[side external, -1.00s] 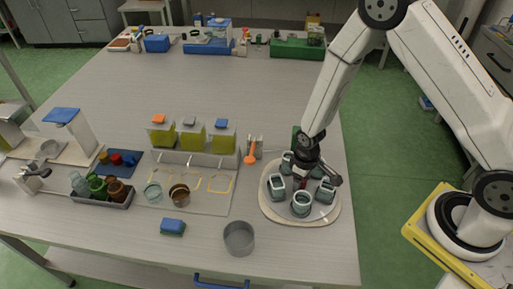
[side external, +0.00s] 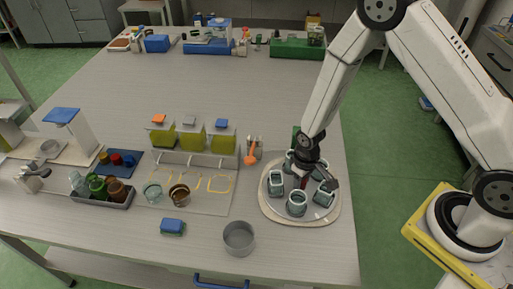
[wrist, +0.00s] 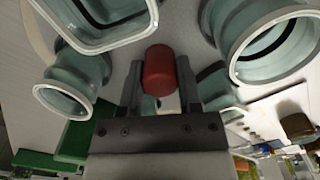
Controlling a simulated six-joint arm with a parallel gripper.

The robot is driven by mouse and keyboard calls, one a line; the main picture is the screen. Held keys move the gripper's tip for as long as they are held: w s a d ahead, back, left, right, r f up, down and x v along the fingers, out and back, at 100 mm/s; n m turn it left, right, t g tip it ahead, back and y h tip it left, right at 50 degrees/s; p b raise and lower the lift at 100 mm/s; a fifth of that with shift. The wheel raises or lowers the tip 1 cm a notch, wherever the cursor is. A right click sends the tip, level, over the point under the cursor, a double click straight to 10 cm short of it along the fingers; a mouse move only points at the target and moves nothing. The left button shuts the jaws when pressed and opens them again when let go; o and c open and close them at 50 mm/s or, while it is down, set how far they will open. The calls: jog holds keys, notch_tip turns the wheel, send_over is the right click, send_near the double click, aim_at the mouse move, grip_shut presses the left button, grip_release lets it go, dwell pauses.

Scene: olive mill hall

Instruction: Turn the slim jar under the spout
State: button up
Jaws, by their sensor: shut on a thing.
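A round light turntable (side external: 266,206) stands at the table's right front. Several pale blue-green glass jars stand in a ring on it, including a round jar (side external: 297,204) in front, a squarish jar (side external: 276,184) at left and another jar (side external: 323,195) at right. The far jars are partly hidden by my wrist, and I cannot tell which jar is slim. My gripper (side external: 306,173) points down at the turntable's middle. In the wrist view its fingers are shut on a red knob (wrist: 159,69), with jars around it. I cannot make out the spout; a green object (side external: 295,138) stands behind the turntable, partly hidden.
A grey stand with an orange-handled tool (side external: 251,156) is left of the turntable. Dispensers of yellow-green liquid (side external: 193,136) stand further left. An empty metal bowl (side external: 239,238) and a blue sponge (side external: 172,226) lie in front. The table's middle is clear.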

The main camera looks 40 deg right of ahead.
jog(key=m, duration=0.5)
dwell(0.5)
jog(key=o, duration=0.9)
jog(key=shift+c, duration=0.2)
jog(key=shift+r, duration=0.15)
jog(key=shift+r, duration=3.85)
